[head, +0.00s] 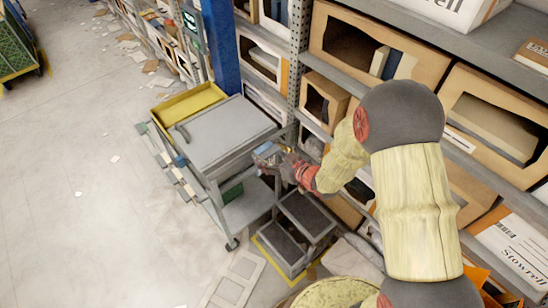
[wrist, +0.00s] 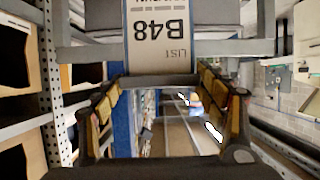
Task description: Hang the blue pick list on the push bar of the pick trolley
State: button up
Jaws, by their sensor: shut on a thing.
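My gripper (head: 277,163) is at the right end of the grey pick trolley (head: 225,130). It is shut on the pick list, whose white face (wrist: 156,38) shows upside down with "LIST" and "B48" in the wrist view. The fingers stand to either side of a grey strip at the list's near edge, seen between the fingertips (wrist: 160,82). The push bar (wrist: 90,52) runs across behind the list, which overlaps it in the picture. I cannot tell whether they touch. In the head view the list is small and mostly hidden by my gripper.
A dark step stool (head: 305,215) stands beside the trolley, below my arm. Racks with open cardboard boxes (head: 375,45) line the right, with a blue post (head: 221,45) behind the trolley. A yellow tray (head: 188,103) sits at the trolley's far end. Floor at left is mostly clear.

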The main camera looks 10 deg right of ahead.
aim_at(263, 147)
jog(key=shift+w+a, duration=0.55)
jog(key=shift+w, duration=0.3)
jog(key=shift+w+a, duration=0.6)
jog(key=shift+w, duration=0.2)
jog(key=shift+w+a, duration=0.55)
jog(key=shift+w, duration=0.3)
jog(key=shift+f+b, duration=0.4)
jog(key=shift+b, duration=0.2)
jog(key=shift+s, duration=0.1)
jog(key=shift+d+f+b, duration=0.1)
jog(key=shift+b, duration=0.2)
jog(key=shift+f, duration=0.35)
jog(key=shift+f+b, duration=0.95)
jog(key=shift+b, duration=0.1)
jog(key=o, duration=1.2)
jog(key=shift+o, duration=0.2)
